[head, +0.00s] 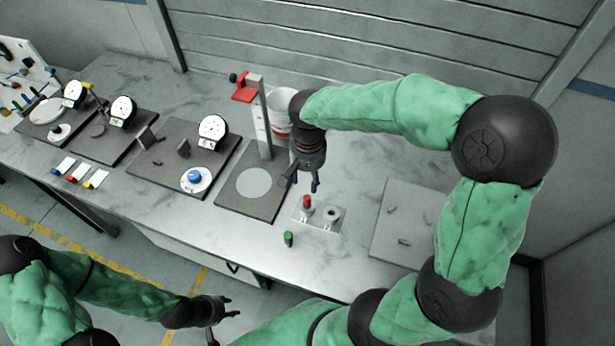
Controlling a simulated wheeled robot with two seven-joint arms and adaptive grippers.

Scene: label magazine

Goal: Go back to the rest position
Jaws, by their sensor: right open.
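My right gripper (302,184) is open and empty. It points down over the bench, above and behind a small metal holder (324,224) that carries a red-topped piece (306,202) and a grey round piece (332,214). A green piece (288,239) stands on the bench in front of the holder, apart from the gripper. My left gripper (224,318) is low at the bottom, in front of the bench and clear of it. Its fingers look apart with nothing between them.
A dark plate with a pale disc (254,183) and a post with a red clamp (244,94) stand left of my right gripper. A white bucket (281,125) is partly hidden behind that arm. Dial gauges (213,130) stand further left. A grey mat (393,247) lies right.

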